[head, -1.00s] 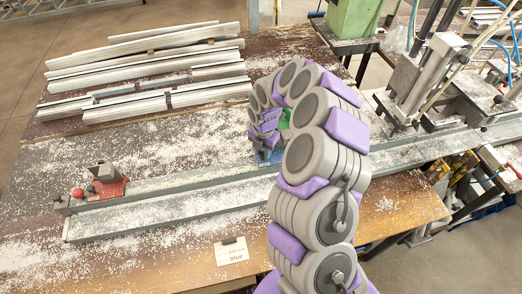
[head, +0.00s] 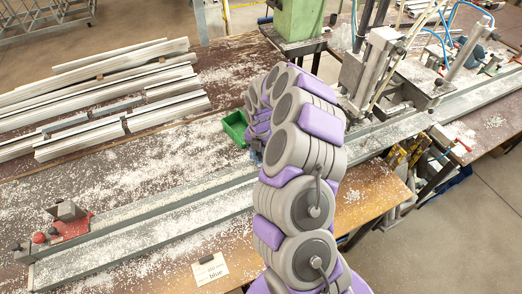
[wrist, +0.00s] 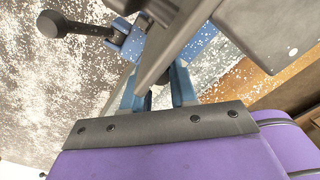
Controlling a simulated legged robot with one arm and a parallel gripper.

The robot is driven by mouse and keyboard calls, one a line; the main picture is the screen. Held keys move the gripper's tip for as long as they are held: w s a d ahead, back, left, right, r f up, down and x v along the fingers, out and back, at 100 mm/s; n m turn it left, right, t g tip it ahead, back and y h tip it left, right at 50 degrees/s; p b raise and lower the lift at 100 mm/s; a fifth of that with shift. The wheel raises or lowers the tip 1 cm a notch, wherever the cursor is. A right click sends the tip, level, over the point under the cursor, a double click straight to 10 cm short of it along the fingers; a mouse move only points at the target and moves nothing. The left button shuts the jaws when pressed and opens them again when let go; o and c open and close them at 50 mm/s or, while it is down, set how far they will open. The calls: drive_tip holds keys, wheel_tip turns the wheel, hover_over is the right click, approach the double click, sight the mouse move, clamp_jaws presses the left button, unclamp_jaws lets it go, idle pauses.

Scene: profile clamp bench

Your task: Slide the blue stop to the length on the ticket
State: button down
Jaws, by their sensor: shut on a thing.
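The blue stop (wrist: 195,45) shows in the wrist view, with a dark grey upright plate and a black-knobbed lever (wrist: 50,22). My gripper (wrist: 157,92) is shut on the stop's grey plate, one blue finger on each side. In the head view my arm hides nearly all of the stop and my gripper (head: 258,130), on the long rail (head: 160,213). The ticket (head: 210,270) lies at the bench's front edge. It reads "blue"; its number is too small to read.
A red stop (head: 70,230) sits at the rail's left end. A green tray (head: 235,128) lies behind the rail, just left of my gripper. Profiles (head: 100,100) lie at the back left. A clamp machine (head: 375,70) stands to the right. White chips cover the bench.

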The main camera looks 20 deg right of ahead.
drive_tip(key=shift+a, duration=0.25)
drive_tip(key=c, duration=1.3)
unclamp_jaws()
drive_tip(key=o, duration=0.3)
drive_tip(key=shift+s+d, duration=0.15)
drive_tip(key=shift+d, duration=0.35)
drive_tip(key=shift+o, duration=0.5)
drive_tip(key=shift+d, duration=0.5)
drive_tip(key=shift+a+r, duration=0.25)
drive_tip(key=shift+a, duration=0.1)
wheel_tip(320, 180, up, 17)
drive_tip(key=shift+d+p, duration=0.25)
drive_tip(key=shift+p, duration=0.2)
drive_tip(key=shift+d+f, duration=0.15)
drive_tip(key=shift+d, duration=0.05)
